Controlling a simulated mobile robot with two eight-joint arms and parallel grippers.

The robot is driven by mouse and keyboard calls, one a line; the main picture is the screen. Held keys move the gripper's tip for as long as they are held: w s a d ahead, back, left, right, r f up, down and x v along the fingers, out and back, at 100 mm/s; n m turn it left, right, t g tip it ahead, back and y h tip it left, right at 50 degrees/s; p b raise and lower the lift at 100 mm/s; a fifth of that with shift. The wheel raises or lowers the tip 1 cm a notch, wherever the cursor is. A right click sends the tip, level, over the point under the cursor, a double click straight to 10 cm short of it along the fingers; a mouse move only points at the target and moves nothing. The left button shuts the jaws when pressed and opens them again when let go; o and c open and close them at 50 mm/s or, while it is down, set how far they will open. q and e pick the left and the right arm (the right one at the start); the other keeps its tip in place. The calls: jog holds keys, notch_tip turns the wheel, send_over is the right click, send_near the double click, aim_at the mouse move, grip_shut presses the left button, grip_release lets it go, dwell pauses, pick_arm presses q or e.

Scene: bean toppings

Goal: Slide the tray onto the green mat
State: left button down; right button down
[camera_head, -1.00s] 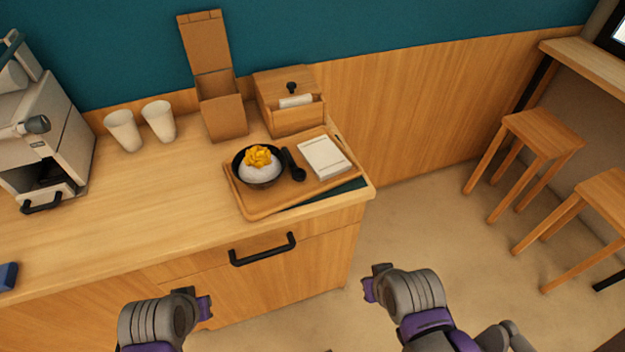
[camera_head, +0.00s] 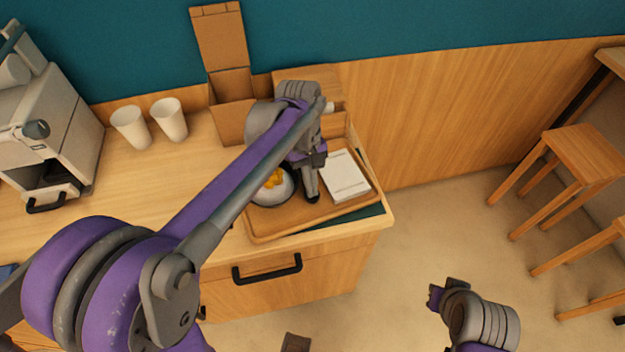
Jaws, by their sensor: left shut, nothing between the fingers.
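The wooden tray (camera_head: 275,229) sits at the right end of the counter. It overlaps the dark green mat (camera_head: 345,218), which shows as a strip along the tray's front right edge. On the tray are a bowl (camera_head: 284,197) with white food and yellow topping, partly hidden by my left arm, and a white rectangular block (camera_head: 345,175). My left gripper (camera_head: 312,198) is shut and empty, pointing down over the tray between bowl and block. Whether it touches the tray I cannot tell. My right gripper (camera_head: 442,296) hangs over the floor, away from the counter; its jaw opening is unclear.
An open cardboard box (camera_head: 222,45) and a wooden box (camera_head: 335,92) stand behind the tray. Two white cups (camera_head: 170,120) and a machine (camera_head: 50,120) are further left. The counter ends just right of the mat. Stools (camera_head: 580,155) stand at the right.

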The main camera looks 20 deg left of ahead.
aim_at(319, 218)
pick_arm(q)
jog(key=x, duration=0.6)
jog(key=shift+d+f, duration=0.15)
jog(key=shift+f, duration=0.25)
pick_arm(e)
jog(key=shift+f, duration=0.25)
pick_arm(q)
jog(key=shift+s+d+b, duration=0.35)
jog(key=shift+s+d, duration=0.35)
jog(key=shift+s, duration=0.1)
pick_arm(e)
jog(key=shift+s+f, duration=0.15)
jog(key=shift+f, duration=0.1)
pick_arm(q)
jog(key=shift+r, duration=0.1)
